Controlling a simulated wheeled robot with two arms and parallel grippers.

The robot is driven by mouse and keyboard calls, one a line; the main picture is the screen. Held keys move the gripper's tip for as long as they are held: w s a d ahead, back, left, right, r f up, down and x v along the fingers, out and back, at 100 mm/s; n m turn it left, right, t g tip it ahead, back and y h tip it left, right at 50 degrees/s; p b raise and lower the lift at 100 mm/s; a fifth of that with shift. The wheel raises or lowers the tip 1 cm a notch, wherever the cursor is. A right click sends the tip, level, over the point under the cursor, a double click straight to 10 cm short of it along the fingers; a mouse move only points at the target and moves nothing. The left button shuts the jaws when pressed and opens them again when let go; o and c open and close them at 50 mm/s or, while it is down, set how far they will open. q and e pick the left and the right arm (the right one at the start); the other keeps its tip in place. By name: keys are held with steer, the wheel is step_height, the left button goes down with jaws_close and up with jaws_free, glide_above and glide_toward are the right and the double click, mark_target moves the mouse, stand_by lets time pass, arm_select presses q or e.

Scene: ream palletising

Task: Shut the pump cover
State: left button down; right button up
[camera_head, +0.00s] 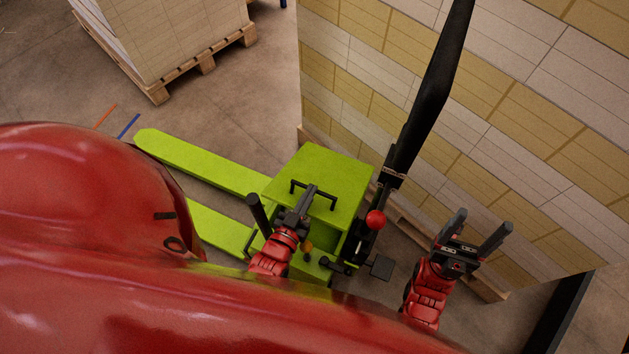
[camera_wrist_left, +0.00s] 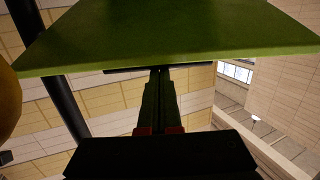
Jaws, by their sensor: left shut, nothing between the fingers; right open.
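The pump cover (camera_head: 345,170) is a lime-green panel with a black bar handle (camera_head: 325,193), on the pallet truck's pump housing. It stands open, with an open space and small knobs showing below its near edge. My left gripper (camera_head: 311,190) is shut and empty, overlapping the cover's near edge in the head view. In the left wrist view the cover (camera_wrist_left: 170,35) spans the top, above my shut fingers (camera_wrist_left: 159,75). I cannot tell whether they touch it. My right gripper (camera_head: 484,220) is open and empty, to the right of the truck and apart from the cover.
The black tiller (camera_head: 430,100) rises beside the cover, with a red knob (camera_head: 375,220) near its base. Green forks (camera_head: 200,162) extend left. A tall stacked wall of reams (camera_head: 480,120) stands close on the right. A loaded wooden pallet (camera_head: 205,64) stands at the back left.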

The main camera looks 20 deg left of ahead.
arm_select(q)
steer(key=shift+s+f+b, duration=0.4)
steer(key=shift+s+f, duration=0.15)
steer(key=shift+f, duration=0.35)
